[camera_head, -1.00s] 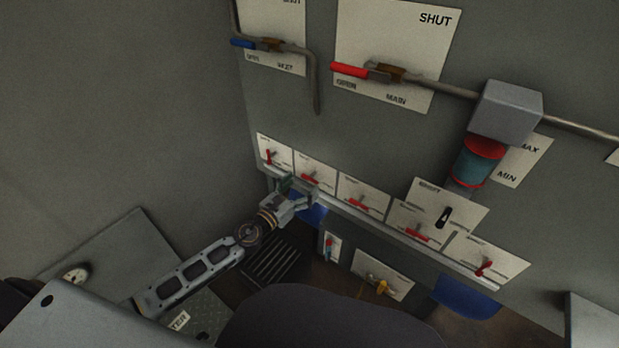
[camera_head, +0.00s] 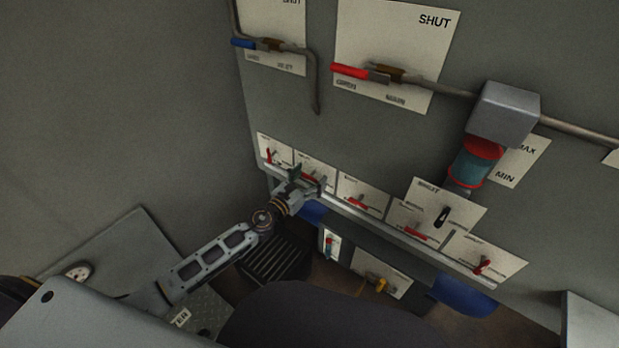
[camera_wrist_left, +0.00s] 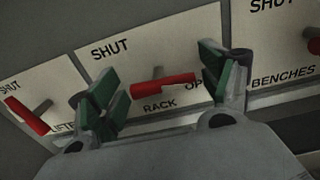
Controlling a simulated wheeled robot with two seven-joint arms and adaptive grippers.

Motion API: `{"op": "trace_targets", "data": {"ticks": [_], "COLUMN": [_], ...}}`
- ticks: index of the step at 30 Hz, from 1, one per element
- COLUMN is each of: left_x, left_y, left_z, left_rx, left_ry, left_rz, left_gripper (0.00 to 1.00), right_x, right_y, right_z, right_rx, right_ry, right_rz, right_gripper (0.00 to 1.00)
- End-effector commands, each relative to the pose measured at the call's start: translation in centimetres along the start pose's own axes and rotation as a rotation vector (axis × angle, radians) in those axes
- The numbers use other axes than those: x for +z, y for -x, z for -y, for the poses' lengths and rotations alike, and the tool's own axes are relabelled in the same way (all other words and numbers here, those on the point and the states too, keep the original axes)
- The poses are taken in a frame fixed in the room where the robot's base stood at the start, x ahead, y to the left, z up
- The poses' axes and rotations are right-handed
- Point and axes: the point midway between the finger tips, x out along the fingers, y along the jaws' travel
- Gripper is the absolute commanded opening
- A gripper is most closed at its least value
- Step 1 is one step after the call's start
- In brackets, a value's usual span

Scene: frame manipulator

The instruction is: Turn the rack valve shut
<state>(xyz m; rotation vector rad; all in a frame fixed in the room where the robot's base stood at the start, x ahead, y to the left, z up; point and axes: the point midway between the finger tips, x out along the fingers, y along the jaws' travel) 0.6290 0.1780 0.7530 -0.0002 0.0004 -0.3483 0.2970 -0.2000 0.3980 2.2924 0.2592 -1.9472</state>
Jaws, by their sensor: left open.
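The rack valve is a red lever (camera_wrist_left: 163,85) on a white plate (camera_wrist_left: 150,47) marked SHUT, RACK and a partly hidden word starting OP. In the left wrist view the lever lies nearly level, its right end towards that partly hidden word. My left gripper (camera_wrist_left: 160,88) is open, its green-padded fingers on either side of the lever; I cannot tell whether either touches it. In the head view my left gripper (camera_head: 308,180) is at the second plate of the lower row and partly covers the red lever (camera_head: 312,177). My right gripper is not in view.
A red lever (camera_wrist_left: 25,115) on the lifter plate is left of the rack plate; the benches plate (camera_wrist_left: 285,50) is to the right. More red-levered plates run right along the ledge. Above are the main valve (camera_head: 350,71) and a blue-handled valve (camera_head: 243,43).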

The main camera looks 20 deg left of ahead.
Motion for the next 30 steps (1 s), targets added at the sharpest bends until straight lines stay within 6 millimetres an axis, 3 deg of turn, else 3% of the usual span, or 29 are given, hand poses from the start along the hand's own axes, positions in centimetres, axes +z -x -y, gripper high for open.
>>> {"op": "trace_targets", "data": {"ticks": [3,14,30], "left_x": [0.0,0.01,0.08], "left_y": [0.01,0.02,0.01], "left_z": [0.01,0.0,-0.01], "left_rx": [0.0,0.0,0.0], "left_ry": [0.0,0.0,0.059], "left_rz": [0.0,0.0,0.001], "left_gripper": [0.78,0.32,0.31], "right_x": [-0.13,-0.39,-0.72], "right_y": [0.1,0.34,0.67], "right_z": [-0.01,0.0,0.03], "right_rx": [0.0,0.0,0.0], "right_ry": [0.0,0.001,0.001], "right_rz": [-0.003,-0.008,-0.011], "right_gripper": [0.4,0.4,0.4]}}
